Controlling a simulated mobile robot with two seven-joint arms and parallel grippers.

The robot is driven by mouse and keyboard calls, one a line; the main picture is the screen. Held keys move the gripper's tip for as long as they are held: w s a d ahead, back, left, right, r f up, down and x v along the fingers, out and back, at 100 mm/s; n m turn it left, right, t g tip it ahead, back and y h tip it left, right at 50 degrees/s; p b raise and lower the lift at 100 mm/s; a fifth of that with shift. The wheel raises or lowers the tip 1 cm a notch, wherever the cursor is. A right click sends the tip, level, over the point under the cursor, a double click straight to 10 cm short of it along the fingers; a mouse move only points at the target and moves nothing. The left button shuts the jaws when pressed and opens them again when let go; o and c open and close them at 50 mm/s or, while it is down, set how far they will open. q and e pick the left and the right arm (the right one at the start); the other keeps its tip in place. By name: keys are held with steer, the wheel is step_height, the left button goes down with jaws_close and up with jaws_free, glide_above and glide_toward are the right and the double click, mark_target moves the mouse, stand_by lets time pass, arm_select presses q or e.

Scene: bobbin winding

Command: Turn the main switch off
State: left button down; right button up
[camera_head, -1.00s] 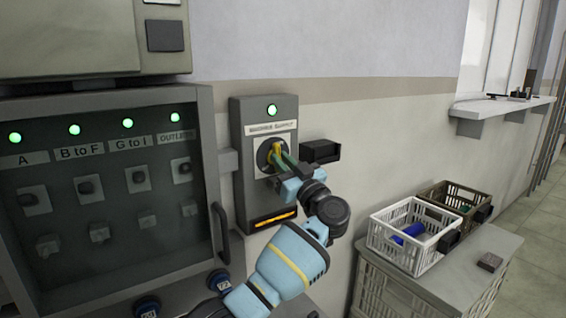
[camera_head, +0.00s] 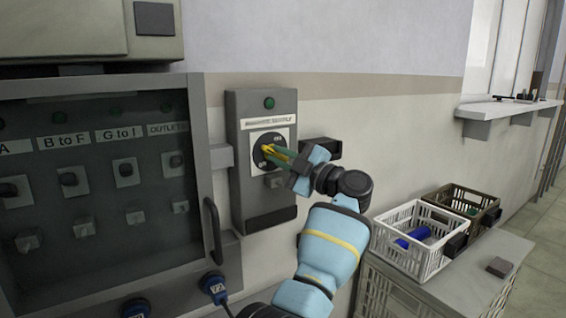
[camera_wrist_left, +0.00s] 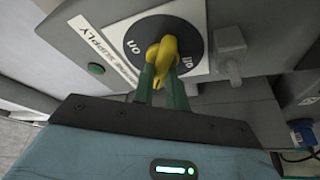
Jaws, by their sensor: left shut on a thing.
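The main switch is a yellow handle (camera_wrist_left: 163,62) on a black disc with a white plate (camera_head: 286,134), set in a grey wall box (camera_head: 237,178). The disc carries the marks ON and OFF in the left wrist view. The handle lies tilted in the head view, its tip toward the upper left. My left gripper (camera_head: 283,160) is shut on the yellow handle; its green fingers (camera_wrist_left: 162,88) are on either side of it. The round lamp (camera_head: 269,102) on the box is dark green, unlit. My right gripper is not in view.
A glass-fronted cabinet (camera_head: 197,130) with several switches and unlit lamps stands to the left, its black handle (camera_head: 213,230) near my arm.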

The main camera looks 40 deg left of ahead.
arm_select(q)
steer(key=n+h+b, duration=0.1)
steer(key=n, duration=0.2)
steer(key=shift+n+g, duration=0.3)
steer(key=shift+n, duration=0.1)
steer(key=shift+n+h, duration=0.7)
steer(key=shift+n, duration=0.7)
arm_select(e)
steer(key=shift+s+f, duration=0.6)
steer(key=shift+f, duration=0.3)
arm_select(q)
steer(key=c, duration=1.4)
jaws_free()
steer(key=d, duration=0.8)
steer(key=shift+a, duration=0.1)
